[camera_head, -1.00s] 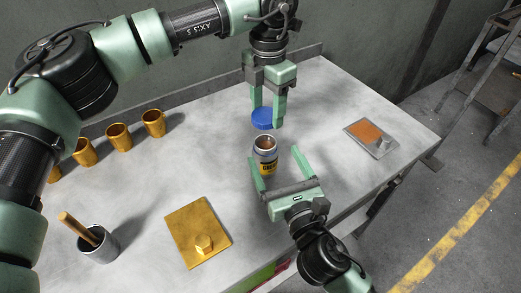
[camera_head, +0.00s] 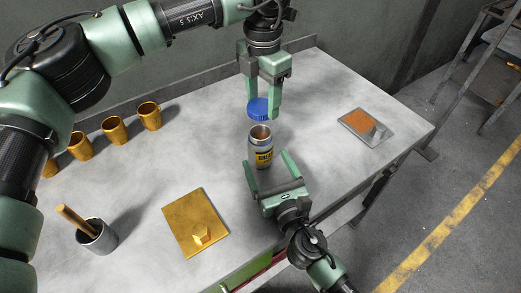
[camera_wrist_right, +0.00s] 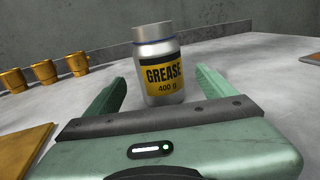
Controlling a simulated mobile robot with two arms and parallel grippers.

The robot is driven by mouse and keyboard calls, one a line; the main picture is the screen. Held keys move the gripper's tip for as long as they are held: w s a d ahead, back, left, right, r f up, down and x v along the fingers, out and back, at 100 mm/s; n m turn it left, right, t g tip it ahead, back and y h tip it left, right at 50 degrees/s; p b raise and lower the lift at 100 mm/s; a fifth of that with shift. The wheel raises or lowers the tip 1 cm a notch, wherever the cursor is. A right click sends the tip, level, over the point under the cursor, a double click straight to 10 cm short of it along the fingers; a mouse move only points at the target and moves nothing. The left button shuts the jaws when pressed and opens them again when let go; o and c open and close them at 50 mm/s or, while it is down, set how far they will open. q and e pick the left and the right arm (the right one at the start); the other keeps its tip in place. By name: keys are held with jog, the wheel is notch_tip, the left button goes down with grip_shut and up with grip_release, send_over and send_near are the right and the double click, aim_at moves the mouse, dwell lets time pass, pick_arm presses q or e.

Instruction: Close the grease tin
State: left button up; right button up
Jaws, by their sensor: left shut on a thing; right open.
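The grease tin (camera_head: 259,155) is a silver jar with a yellow and black label, upright on the table with its top uncovered in the head view. It also shows in the right wrist view (camera_wrist_right: 163,85). My left gripper (camera_head: 261,110) is shut on the blue lid (camera_head: 257,106) and holds it above the far side of the tin's mouth, apart from it. My right gripper (camera_head: 266,158) is open, low on the near side of the tin. In the wrist view the tin stands between and slightly beyond its fingertips, with gaps on both sides.
Several gold cups (camera_head: 114,130) stand in a row at the back left. A grey pot (camera_head: 97,238) with a wooden handle stands at the front left. A gold plate with a knob (camera_head: 190,217) lies at the front. A grey tray with an orange patch (camera_head: 362,129) lies at right.

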aim_at(265, 159)
jog(key=x, duration=0.5)
grip_shut()
